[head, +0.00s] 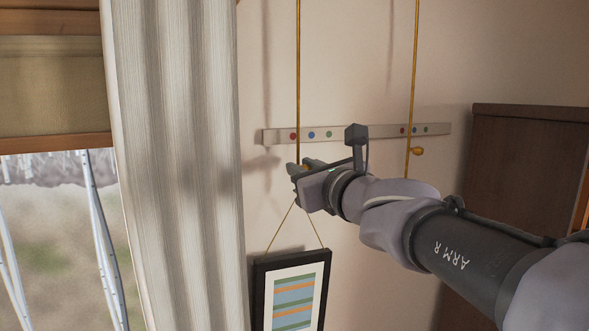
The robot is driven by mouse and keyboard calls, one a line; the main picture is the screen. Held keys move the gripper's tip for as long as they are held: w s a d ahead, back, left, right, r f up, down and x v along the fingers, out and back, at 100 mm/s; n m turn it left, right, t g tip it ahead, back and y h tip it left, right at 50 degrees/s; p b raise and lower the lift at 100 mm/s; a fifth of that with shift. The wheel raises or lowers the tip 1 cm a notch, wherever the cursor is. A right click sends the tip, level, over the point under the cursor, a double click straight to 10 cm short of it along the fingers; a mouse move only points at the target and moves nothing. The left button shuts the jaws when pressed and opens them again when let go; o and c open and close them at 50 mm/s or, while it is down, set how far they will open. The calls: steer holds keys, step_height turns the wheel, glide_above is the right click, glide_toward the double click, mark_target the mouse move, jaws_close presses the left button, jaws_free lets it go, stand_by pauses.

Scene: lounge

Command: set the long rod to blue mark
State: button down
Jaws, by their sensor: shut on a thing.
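Two thin brass rods hang down the wall. The left rod (298,70) runs to my gripper (296,172), which is shut on its lower part; the fingers hide its handle and end. The right rod (414,60) hangs free, with a small knob (417,151) near its bottom. Which is longer I cannot tell. A pale strip (372,132) behind them bears coloured dots. The left rod crosses it just right of the red dot (293,136), left of the blue mark (312,135) and green dot (329,134). The right rod crosses between its red dot and blue mark (414,129).
A framed striped picture (260,295) hangs on cords just below my gripper. A pale curtain (175,150) and a window (50,230) are on the left. A dark brown cabinet (525,160) stands on the right, behind my arm.

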stand_by(0.6)
steer(key=d, duration=0.1)
steer(key=w+d, duration=0.1)
steer(key=d, duration=0.1)
steer(key=shift+w+d+p, duration=0.3)
steer(key=shift+d+p, duration=0.1)
steer(key=c, duration=1.5)
jaws_free()
steer(key=shift+a, duration=0.1)
steer(key=shift+o, duration=1)
steer(key=shift+w, duration=0.1)
steer(key=b+v, duration=0.2)
steer(key=v, duration=1.5)
steer(key=shift+s, duration=0.25)
steer(key=shift+f, duration=0.1)
